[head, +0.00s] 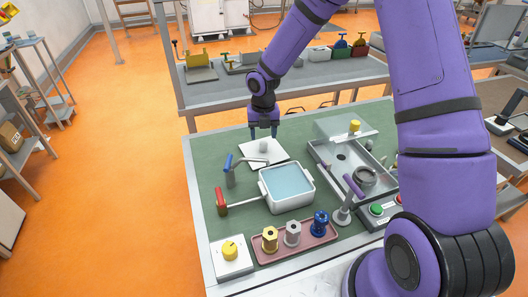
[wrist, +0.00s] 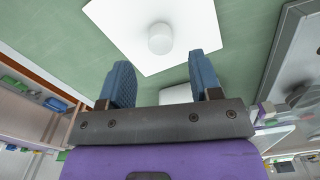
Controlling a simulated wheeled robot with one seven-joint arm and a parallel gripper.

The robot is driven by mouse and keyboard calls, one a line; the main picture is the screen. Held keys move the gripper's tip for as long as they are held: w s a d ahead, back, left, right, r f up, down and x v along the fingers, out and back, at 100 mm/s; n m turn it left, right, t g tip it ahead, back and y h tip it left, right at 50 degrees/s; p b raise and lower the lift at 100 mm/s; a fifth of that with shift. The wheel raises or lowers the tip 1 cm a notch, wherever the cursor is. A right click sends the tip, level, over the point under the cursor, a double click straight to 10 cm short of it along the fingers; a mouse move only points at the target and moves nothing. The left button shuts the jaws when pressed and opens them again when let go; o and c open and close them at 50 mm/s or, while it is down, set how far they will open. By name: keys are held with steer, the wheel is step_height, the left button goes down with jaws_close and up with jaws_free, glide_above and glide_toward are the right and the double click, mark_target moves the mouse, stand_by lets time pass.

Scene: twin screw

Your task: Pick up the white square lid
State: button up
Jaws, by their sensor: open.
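The white square lid (head: 266,154) lies flat on the green table, behind the white square basin of blue liquid (head: 287,182). In the wrist view the lid (wrist: 128,42) shows a round white knob (wrist: 161,39) at its middle. My gripper (head: 263,133) is above the far part of the lid, pointing down. In the wrist view my gripper (wrist: 165,75) has its two blue fingers spread apart with nothing between them. The knob lies beyond the fingertips in that view, apart from them.
A blue-handled tap (head: 229,170) and a red-handled valve (head: 222,201) stand left of the basin. A metal sink (head: 322,153) is to the right. A pink tray (head: 262,252) with several coloured fittings lies in front. Green tabletop left of the lid is clear.

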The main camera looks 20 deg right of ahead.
mark_target(264, 143)
steer(key=shift+f, duration=2.7)
steer(key=c, duration=1)
